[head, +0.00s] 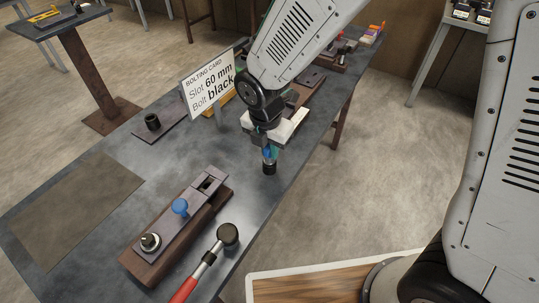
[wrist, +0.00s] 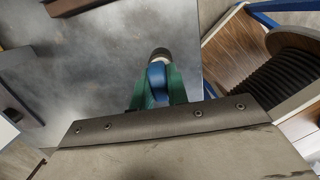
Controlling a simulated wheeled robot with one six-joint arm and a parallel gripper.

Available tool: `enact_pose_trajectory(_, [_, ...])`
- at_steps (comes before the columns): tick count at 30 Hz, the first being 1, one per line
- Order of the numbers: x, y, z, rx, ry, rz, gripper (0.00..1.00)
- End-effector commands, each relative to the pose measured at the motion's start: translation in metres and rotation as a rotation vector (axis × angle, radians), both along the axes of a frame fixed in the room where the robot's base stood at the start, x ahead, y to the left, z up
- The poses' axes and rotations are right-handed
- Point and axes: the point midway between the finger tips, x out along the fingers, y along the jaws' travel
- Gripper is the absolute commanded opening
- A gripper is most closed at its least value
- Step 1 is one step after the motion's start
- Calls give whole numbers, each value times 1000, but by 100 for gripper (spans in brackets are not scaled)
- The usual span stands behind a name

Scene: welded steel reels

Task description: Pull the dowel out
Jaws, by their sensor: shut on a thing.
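My gripper (head: 269,150) is over the right side of the steel bench, its green fingers shut on a blue part (wrist: 156,82) with a dark, light-rimmed end (head: 269,168) below the fingertips. I cannot tell whether that end touches the bench. A brown block fixture (head: 152,262) with a grey top plate lies at the front of the bench, left of my gripper and apart from it. A blue-headed pin (head: 180,207) stands upright in its middle, and a knurled metal knob (head: 149,241) sits at its near end. No piece is labelled as the dowel.
A red-handled mallet (head: 228,235) lies right of the fixture. A card (head: 208,82) reads "Slot 60 mm, Bolt black". A black cylinder (head: 152,121) stands on a dark plate at the left. Other blocks lie behind my gripper. Bare bench lies between the card and the fixture.

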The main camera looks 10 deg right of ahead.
Motion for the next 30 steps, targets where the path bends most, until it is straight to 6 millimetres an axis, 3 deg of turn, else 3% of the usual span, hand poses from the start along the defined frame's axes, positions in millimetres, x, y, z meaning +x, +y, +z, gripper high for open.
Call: enact_pose_trajectory(30, [0, 0, 14, 0, 0, 0, 0])
